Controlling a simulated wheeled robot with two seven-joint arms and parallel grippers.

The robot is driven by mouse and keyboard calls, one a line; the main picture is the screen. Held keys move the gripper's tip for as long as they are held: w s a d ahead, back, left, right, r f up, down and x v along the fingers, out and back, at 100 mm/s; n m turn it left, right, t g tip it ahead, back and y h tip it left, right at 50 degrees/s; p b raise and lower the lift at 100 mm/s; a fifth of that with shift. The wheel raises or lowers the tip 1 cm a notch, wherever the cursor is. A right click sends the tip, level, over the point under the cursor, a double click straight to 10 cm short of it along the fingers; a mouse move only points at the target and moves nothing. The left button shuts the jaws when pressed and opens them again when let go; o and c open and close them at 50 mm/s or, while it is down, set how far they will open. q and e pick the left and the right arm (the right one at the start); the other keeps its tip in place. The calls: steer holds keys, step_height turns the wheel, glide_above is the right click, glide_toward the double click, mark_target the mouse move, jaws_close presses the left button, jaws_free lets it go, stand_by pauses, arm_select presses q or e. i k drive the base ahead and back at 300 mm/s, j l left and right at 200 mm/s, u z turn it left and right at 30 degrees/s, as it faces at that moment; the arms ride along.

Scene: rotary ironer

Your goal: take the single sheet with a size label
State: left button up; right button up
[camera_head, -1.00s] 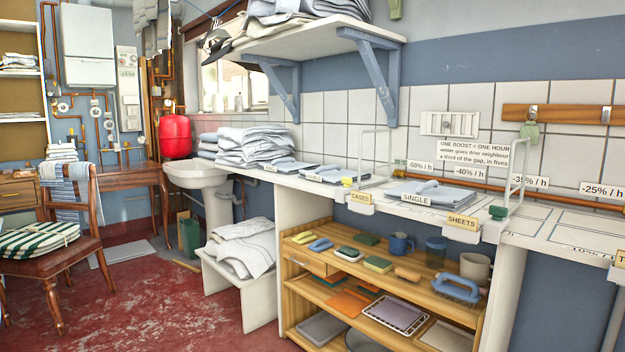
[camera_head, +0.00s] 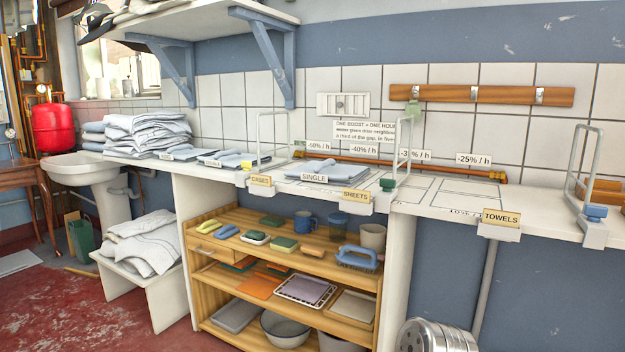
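A folded blue-grey sheet (camera_head: 322,168) lies flat on the white counter, with a label reading SINGLE (camera_head: 314,178) at its front edge. It lies between two wire frames, behind the counter-edge tags CASES (camera_head: 261,180) and SHEETS (camera_head: 356,195). Two more flat folded pieces (camera_head: 222,158) with small labels lie further left on the counter; their labels are too small to read. Neither of my grippers is in view.
A tall stack of folded linen (camera_head: 147,134) stands at the counter's left end. Upright wire frames (camera_head: 403,150) rise from the counter. The counter (camera_head: 450,200) right of the sheet is mostly bare, with marked outlines. A wooden shelf unit (camera_head: 215,262) stands below.

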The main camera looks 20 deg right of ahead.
mark_target(327, 171)
steer(key=i+j+z, duration=0.2)
steer(key=i+j, duration=0.55)
steer(key=i, duration=0.1)
